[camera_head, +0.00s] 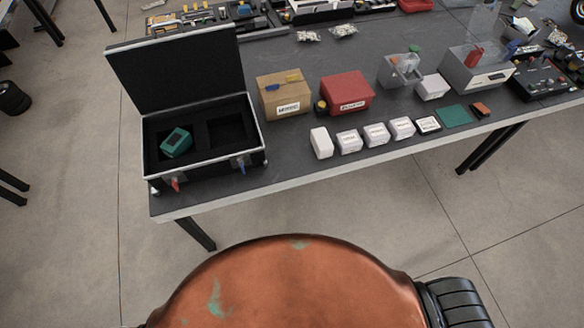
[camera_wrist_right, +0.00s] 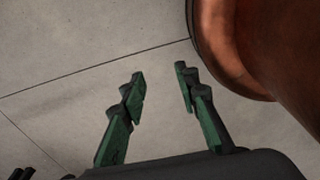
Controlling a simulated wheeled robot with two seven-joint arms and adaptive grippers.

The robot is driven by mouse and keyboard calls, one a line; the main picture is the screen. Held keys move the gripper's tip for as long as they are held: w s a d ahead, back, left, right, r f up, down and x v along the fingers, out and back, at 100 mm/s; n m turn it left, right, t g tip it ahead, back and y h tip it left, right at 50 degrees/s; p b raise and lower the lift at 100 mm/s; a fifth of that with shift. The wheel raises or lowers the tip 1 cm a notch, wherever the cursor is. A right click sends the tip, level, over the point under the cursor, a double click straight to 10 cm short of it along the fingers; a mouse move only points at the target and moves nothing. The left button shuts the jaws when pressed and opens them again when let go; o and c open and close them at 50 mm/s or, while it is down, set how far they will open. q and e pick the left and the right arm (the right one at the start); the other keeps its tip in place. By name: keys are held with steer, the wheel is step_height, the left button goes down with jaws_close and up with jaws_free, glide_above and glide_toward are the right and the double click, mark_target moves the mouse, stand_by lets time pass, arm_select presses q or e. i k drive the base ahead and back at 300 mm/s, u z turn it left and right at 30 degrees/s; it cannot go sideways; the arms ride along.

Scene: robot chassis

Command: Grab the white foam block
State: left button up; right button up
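A plain white block (camera_head: 321,142) stands near the front edge of the table, at the left end of a row of small white boxes. It looks like the foam block, but I cannot tell its material. My right gripper (camera_wrist_right: 160,74) shows in the right wrist view, with its two green-padded fingers apart and nothing between them. My left gripper is in neither view.
The row continues right with white boxes (camera_head: 349,141). An open black case (camera_head: 257,171) holding a green item (camera_head: 176,142) stands left. A cardboard box (camera_head: 285,97) and a red box (camera_head: 347,92) stand behind. Floor separates me from the table (camera_head: 290,176).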

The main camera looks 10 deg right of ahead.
mark_target(322, 145)
steer(key=z, duration=0.1)
steer(key=k, duration=0.3)
steer(key=u, duration=1.2)
steer(key=i, duration=0.75)
steer(key=z, duration=0.5)
steer(key=i, duration=0.75)
steer(key=z, duration=0.85)
